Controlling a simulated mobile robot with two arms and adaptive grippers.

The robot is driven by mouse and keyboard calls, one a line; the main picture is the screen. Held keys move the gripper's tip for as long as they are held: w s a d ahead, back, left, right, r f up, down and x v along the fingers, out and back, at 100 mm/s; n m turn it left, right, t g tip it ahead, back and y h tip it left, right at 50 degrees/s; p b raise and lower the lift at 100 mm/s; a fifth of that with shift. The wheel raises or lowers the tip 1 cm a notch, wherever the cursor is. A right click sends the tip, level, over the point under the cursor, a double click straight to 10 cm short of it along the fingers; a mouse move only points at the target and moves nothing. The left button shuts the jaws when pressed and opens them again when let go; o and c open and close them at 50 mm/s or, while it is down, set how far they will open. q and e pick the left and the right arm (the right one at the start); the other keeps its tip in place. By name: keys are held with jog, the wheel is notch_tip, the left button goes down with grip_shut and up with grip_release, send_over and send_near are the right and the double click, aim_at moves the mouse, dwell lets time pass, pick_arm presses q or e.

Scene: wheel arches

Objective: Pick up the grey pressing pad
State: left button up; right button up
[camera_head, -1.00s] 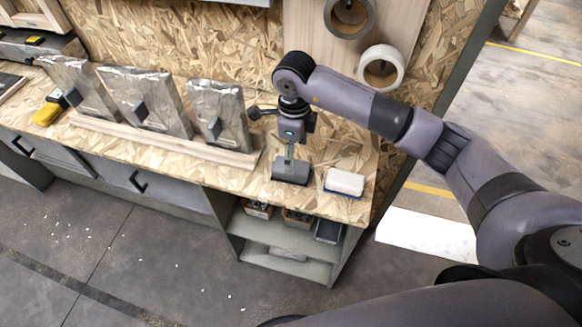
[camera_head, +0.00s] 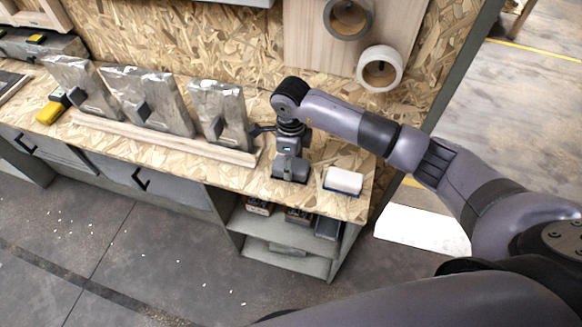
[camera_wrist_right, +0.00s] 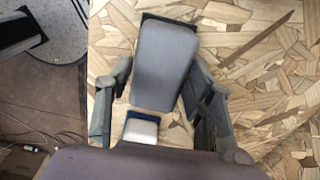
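The grey pressing pad (camera_head: 291,174) lies on the chipboard bench top near its front edge, to the left of a white block with a blue base. My right gripper (camera_head: 291,158) points down directly over it and hides part of it. In the right wrist view the grey body of the pad (camera_wrist_right: 165,65) shows between the two spread fingers of the right gripper (camera_wrist_right: 158,105). There is a visible gap at each finger, so the gripper is open. How far the fingertips reach down beside the pad is hard to tell. My left gripper is not in view.
The white and blue block (camera_head: 343,181) lies close to the right of the pad. Wrapped silvery panels (camera_head: 220,112) stand along a wooden rail (camera_head: 165,138) on the left. Tape rolls (camera_head: 380,70) hang on the back wall. An open shelf (camera_head: 285,262) is below.

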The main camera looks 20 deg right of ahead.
jog(key=c, duration=0.7)
jog(key=shift+r, duration=0.1)
jog(key=shift+r+b, duration=1.55)
jog(key=shift+r, duration=8.4)
